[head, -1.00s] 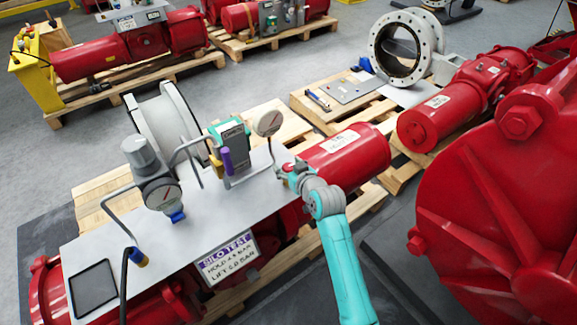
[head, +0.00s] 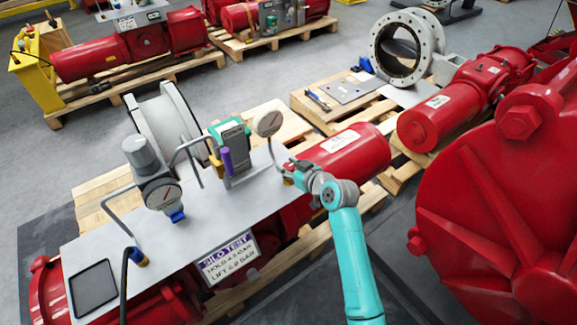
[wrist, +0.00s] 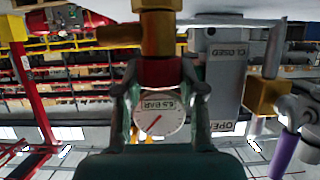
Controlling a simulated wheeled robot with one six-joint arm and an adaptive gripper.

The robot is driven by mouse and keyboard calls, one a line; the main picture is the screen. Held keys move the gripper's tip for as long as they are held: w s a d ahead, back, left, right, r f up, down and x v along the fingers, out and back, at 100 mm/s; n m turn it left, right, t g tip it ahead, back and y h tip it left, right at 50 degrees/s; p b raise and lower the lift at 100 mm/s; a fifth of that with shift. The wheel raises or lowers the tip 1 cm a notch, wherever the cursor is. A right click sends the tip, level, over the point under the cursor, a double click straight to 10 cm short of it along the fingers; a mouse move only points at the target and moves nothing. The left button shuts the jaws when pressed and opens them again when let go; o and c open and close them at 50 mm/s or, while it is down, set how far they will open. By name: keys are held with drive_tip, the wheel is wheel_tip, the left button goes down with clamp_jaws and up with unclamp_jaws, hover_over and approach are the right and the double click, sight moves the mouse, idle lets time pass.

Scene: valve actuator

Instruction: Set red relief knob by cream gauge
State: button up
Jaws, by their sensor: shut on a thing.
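My gripper (head: 291,174) is at the right end of the grey plate (head: 205,245). In the wrist view my gripper (wrist: 160,92) has its fingers on both sides of the red relief knob (wrist: 161,72), shut on it. The knob sits on a brass body (wrist: 157,35). In the head view the knob is hidden by my gripper. The cream gauge (head: 268,123) stands on a thin stem just behind my gripper. In the wrist view the gauge (wrist: 159,115) shows upside down between the fingers, its red needle pointing lower left in the picture; its lettering is hard to read.
A sign (head: 229,257) headed SILO TEST hangs on the plate's front edge. A grey regulator with a gauge (head: 163,196), a green-topped box (head: 232,145) with a purple lever (head: 227,160) and bent tubes stand left of my gripper. A red cylinder (head: 350,155) lies right.

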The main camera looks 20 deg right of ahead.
drive_tip(key=shift+n+y, duration=0.3)
drive_tip(key=o, duration=1.2)
drive_tip(key=shift+c, duration=0.2)
drive_tip(key=v, duration=1.2)
